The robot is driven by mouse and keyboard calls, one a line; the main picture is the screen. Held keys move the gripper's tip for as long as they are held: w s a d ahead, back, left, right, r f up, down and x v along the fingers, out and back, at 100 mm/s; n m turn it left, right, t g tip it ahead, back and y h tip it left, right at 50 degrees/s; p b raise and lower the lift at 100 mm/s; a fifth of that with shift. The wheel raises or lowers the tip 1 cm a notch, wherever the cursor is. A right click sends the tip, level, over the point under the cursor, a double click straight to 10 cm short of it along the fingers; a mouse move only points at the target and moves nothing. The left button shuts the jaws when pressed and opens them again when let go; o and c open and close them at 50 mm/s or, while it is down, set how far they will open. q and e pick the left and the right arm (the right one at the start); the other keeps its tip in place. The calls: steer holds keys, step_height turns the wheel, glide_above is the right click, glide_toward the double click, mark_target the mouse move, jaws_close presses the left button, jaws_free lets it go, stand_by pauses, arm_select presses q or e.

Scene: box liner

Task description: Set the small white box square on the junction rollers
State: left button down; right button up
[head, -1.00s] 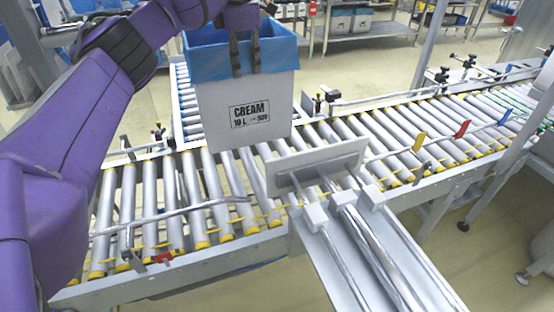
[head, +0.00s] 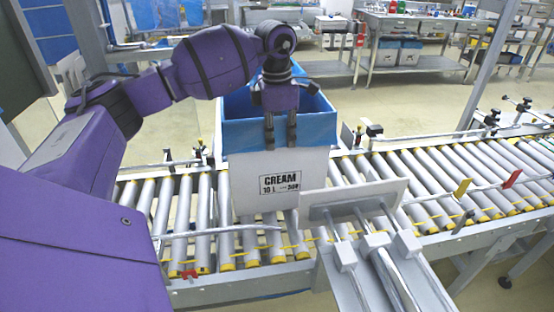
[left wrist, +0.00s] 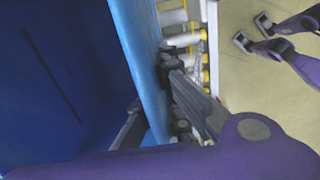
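The small white box (head: 250,188), marked CREAM and lined with a blue liner (head: 240,136), stands upright over the junction rollers (head: 253,245), behind the pusher plate (head: 345,203). I cannot tell whether its bottom touches the rollers. My left gripper (head: 280,132) is at its near wall, with dark fingers against the liner's rim. In the left wrist view its fingers (left wrist: 150,100) lie on both sides of the blue-covered wall (left wrist: 148,75), shut on it. My right gripper (left wrist: 252,31) shows apart from the box in the left wrist view, its fingers spread and empty.
A guide bar (head: 215,233) crosses the near left rollers. The pusher's rods (head: 385,265) extend toward me.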

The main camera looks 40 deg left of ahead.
mark_target(275, 120)
arm_select(q)
steer(key=shift+s+d+f, duration=0.2)
steer(key=shift+s+f, duration=0.25)
steer(key=shift+f, duration=0.15)
steer(key=shift+s+d+f, duration=0.15)
steer(key=shift+s+f, duration=0.3)
steer(key=shift+f, duration=1.7)
steer(key=shift+f, duration=0.1)
steer(key=c, duration=2)
jaws_free()
steer(key=shift+s+f, duration=0.1)
steer(key=r, duration=1.2)
steer(key=shift+s+a+r, duration=0.1)
steer(key=shift+s+r, duration=0.1)
steer(key=shift+s, duration=0.1)
